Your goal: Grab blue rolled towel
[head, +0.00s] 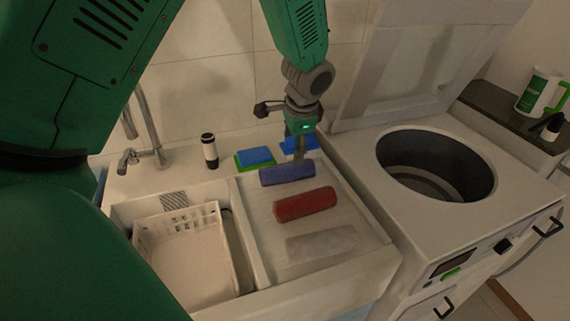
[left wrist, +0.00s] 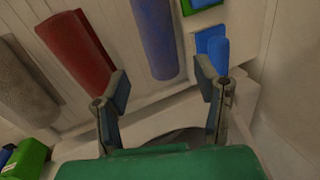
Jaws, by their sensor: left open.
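The blue rolled towel (head: 287,174) lies at the back of the ribbed drainboard beside the sink. My left gripper (head: 300,150) comes down from above, just behind the towel's right end. In the left wrist view, the blue rolled towel (left wrist: 155,38) shows ahead, between the lines of the two spread fingers. The left gripper (left wrist: 160,78) is open with nothing between its fingers. I cannot tell its exact height over the towel. My right gripper is not in view.
A red roll (head: 305,205) and a pale roll (head: 321,244) lie in front of the blue one. Blue and green sponges (head: 254,157) sit behind, near the wall. The sink holds a white basket (head: 185,262). An open top-loading washer (head: 520,205) stands to the right.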

